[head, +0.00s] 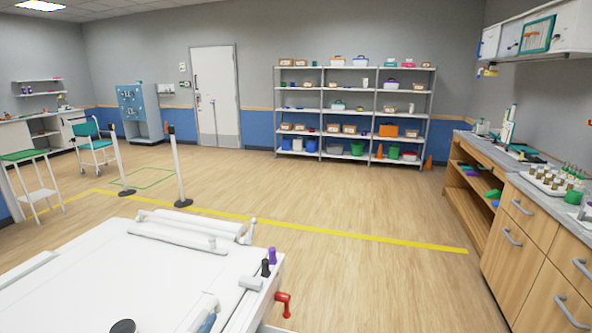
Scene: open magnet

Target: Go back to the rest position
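Neither of my grippers can be made out in the head view. A white flat-topped bench or machine (95,275) fills the lower left, close in front. It carries white rollers (180,236) along its far side. Purple and black knobs (268,262) and a red handle (284,303) are at its right corner. A dark round part and a grey-blue cylinder (207,321) at the bottom edge are cut off, and I cannot tell what they belong to.
A wooden counter (530,235) with drawers runs along the right. Metal shelves (352,112) and a closed door (215,95) stand at the back. Posts (179,170), a green-topped cart (30,178) and a teal chair (92,145) are left. The middle floor (330,200) is clear.

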